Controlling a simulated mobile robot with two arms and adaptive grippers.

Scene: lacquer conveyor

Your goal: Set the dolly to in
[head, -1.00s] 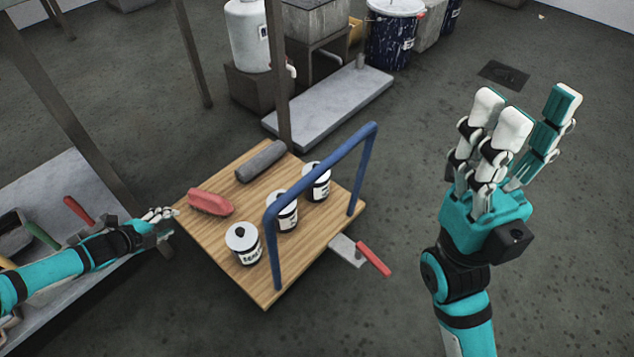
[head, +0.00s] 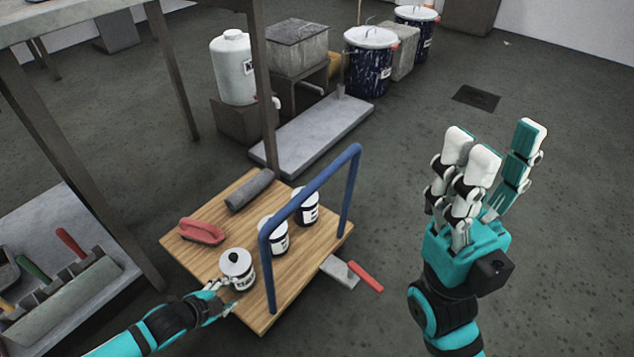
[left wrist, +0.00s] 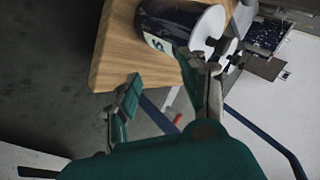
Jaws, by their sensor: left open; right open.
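The dolly is a wooden platform (head: 183,250) with a blue push handle (head: 311,190) along its right side. Several things ride on it: three labelled white-and-dark cans, a red brush and a grey roll. My left gripper (head: 222,292) is open at the dolly's near edge, close beside the nearest can (head: 236,268). In the left wrist view its open fingers (left wrist: 165,95) are by the wooden corner (left wrist: 115,60) and the can (left wrist: 170,25); whether they touch is unclear. My right gripper (head: 490,165) is open and empty, raised right of the dolly.
A red-handled scraper (head: 352,274) shows at the dolly's right edge. A post (head: 262,90) stands behind the dolly. A low grey platform (head: 310,135), a white tank (head: 234,70) and dark drums (head: 369,65) stand farther back. A tool shelf (head: 60,300) is at left.

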